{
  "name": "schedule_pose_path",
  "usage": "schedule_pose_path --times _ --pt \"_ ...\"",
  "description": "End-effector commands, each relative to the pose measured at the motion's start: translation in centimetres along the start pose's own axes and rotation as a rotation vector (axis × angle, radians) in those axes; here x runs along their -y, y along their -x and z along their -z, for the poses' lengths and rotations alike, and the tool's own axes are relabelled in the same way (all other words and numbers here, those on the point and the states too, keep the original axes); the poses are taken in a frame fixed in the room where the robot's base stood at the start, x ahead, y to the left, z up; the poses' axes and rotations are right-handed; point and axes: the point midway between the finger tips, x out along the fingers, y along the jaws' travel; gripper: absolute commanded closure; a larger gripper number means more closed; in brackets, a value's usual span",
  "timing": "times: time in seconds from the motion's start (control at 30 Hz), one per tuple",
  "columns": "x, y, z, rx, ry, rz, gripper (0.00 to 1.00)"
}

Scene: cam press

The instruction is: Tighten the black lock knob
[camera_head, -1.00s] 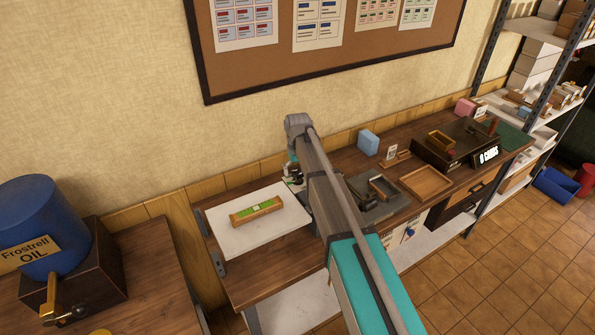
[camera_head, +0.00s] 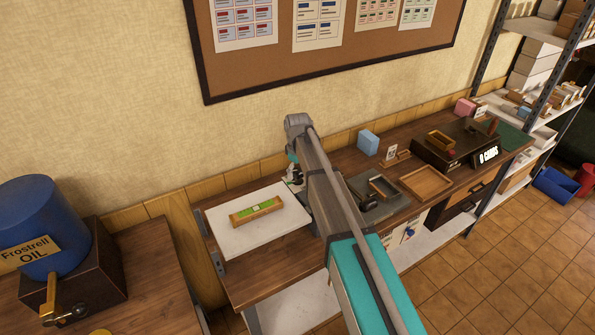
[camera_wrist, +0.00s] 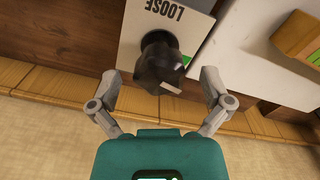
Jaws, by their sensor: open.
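The black lock knob (camera_wrist: 160,66) shows in the wrist view in front of a pale plate (camera_wrist: 134,38) marked "LOOSE". A small green patch shows on the plate beside the knob, and a pale mark is on the knob's near side. My gripper (camera_wrist: 157,84) is open, with one finger to each side of the knob. I cannot tell whether the fingers touch it. In the head view my arm hides the knob, and part of my gripper (camera_head: 294,174) shows by the right edge of a white board.
The white board (camera_head: 225,240) on the bench bears a wooden holder with a green level-like insert (camera_head: 256,211). To the right stand a grey block (camera_head: 372,205), a wooden tray (camera_head: 426,182) and a dark counter box (camera_head: 455,145). A blue oil drum (camera_head: 40,225) stands at left.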

Motion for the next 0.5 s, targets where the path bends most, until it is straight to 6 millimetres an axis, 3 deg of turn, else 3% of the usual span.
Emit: schedule_pose_path --times 0.5 --pt "0.00 0.00 0.00 0.000 0.347 0.000 0.01"
